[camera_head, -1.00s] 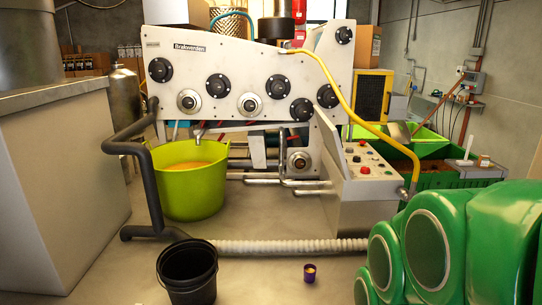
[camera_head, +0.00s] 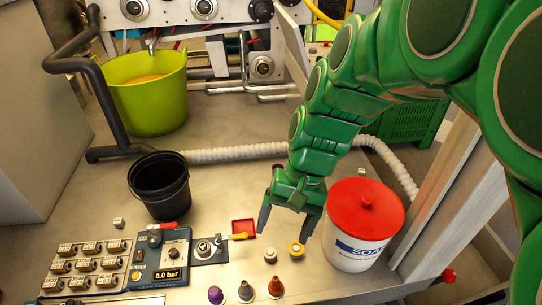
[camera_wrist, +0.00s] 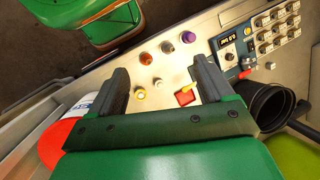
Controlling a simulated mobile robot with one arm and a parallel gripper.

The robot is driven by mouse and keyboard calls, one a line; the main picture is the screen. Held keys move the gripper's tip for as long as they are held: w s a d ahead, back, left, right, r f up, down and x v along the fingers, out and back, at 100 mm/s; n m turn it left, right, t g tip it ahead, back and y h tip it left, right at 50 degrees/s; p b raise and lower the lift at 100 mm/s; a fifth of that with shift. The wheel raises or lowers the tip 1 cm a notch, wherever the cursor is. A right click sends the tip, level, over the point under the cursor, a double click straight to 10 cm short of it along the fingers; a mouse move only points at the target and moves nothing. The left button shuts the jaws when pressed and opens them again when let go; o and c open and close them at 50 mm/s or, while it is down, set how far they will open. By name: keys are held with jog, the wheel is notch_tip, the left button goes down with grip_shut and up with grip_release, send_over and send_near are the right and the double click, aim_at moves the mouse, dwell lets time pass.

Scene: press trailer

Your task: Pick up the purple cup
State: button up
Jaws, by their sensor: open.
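My gripper (camera_head: 283,235) points down over the bench, open, with nothing between its fingers. It also shows open in the wrist view (camera_wrist: 160,68). A small purple cone-shaped piece (camera_head: 215,295) stands at the front edge, left of my gripper. It also shows in the wrist view (camera_wrist: 188,37), beyond the fingertips; I cannot tell that it is a cup.
A white tub with a red lid (camera_head: 366,208) stands close right of my gripper. A black bucket (camera_head: 160,185), gauge panel (camera_head: 165,262) and red tray (camera_head: 243,228) are to the left. Grey and orange cones (camera_head: 275,287) stand in front. A ribbed hose (camera_head: 235,152) runs behind.

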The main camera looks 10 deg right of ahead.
jog(key=w+a+f+m+t+y, duration=0.1)
jog(key=w+f+m+y, duration=0.2)
jog(key=w, duration=0.7)
jog(key=w+f+m+t+y, duration=0.1)
jog(key=w+f+m+y, duration=0.2)
jog(key=w, duration=0.6)
jog(key=w+a+f+m+t+y, duration=0.1)
jog(key=w+f+m+y, duration=0.2)
jog(key=w, duration=0.7)
jog(key=m+t+h, duration=0.1)
jog(key=m+t, duration=0.6)
jog(key=m, duration=0.6)
send_near(273, 168)
jog(key=shift+v, duration=1.2)
jog(key=shift+w+d+f, duration=0.15)
jog(key=shift+w, duration=0.15)
jog(key=shift+x, duration=3.85)
jog(key=shift+s, duration=0.15)
jog(key=c, duration=1.2)
